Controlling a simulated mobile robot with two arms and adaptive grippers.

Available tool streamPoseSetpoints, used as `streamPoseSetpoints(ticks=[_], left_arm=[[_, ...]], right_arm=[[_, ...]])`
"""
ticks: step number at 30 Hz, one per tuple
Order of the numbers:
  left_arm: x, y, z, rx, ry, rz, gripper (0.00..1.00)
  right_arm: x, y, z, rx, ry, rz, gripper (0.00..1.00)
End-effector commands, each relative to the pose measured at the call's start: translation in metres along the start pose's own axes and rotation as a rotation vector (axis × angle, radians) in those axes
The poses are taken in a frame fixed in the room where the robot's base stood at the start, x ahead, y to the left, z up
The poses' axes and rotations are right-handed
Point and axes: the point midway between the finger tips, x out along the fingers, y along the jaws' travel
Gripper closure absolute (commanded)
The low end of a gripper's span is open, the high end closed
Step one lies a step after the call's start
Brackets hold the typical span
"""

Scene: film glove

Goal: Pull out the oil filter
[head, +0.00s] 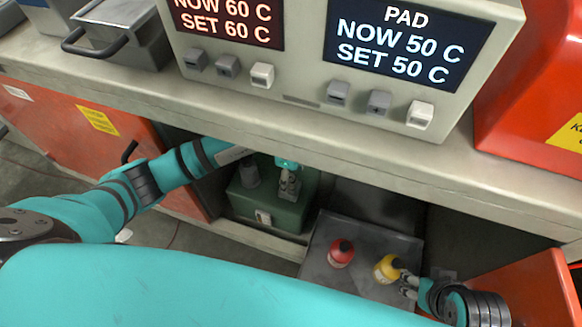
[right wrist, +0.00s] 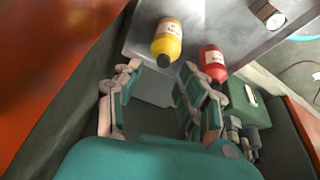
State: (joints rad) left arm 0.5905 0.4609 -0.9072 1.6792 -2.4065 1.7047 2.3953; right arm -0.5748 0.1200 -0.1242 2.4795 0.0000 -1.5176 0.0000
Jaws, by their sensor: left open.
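A dark grey cylinder (head: 250,173), which looks like the oil filter, stands upright on the left part of a green box (head: 262,204) under the bench. My left gripper (head: 289,188) is open, pointing down over the right part of the box, beside the cylinder and apart from it. Whether its fingers surround anything is unclear. My right gripper (head: 404,282) is beside a yellow bottle (head: 386,268). In the right wrist view, my right gripper (right wrist: 160,74) is open and empty, with the yellow bottle (right wrist: 167,42) just beyond its fingertips. The green box (right wrist: 246,104) shows there too.
The bench top (head: 300,122) overhangs the opening where my left forearm reaches in. A heater controller (head: 300,70) and a handled metal container (head: 122,35) stand on the bench.

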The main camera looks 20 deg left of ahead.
Motion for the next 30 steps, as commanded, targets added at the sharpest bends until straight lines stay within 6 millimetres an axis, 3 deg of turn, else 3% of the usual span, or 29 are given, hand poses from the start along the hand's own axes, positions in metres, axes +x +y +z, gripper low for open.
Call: streamPoseSetpoints(ticks=[1,9,21,30], left_arm=[[0.013,0.001,0.0,-0.001,0.0,0.002,0.42],[0.03,0.0,0.0,0.001,0.002,0.001,0.42],[0.034,0.0,0.0,0.002,0.002,0.0,0.44],[0.033,0.0,0.0,0.002,0.002,0.0,0.83]], right_arm=[[0.005,-0.001,-0.006,-0.001,0.033,-0.002,0.6],[0.007,-0.005,-0.041,-0.006,0.19,-0.01,0.6],[0.006,-0.006,-0.048,-0.007,0.223,-0.011,0.6],[0.006,-0.006,-0.048,-0.007,0.223,-0.011,0.6]])
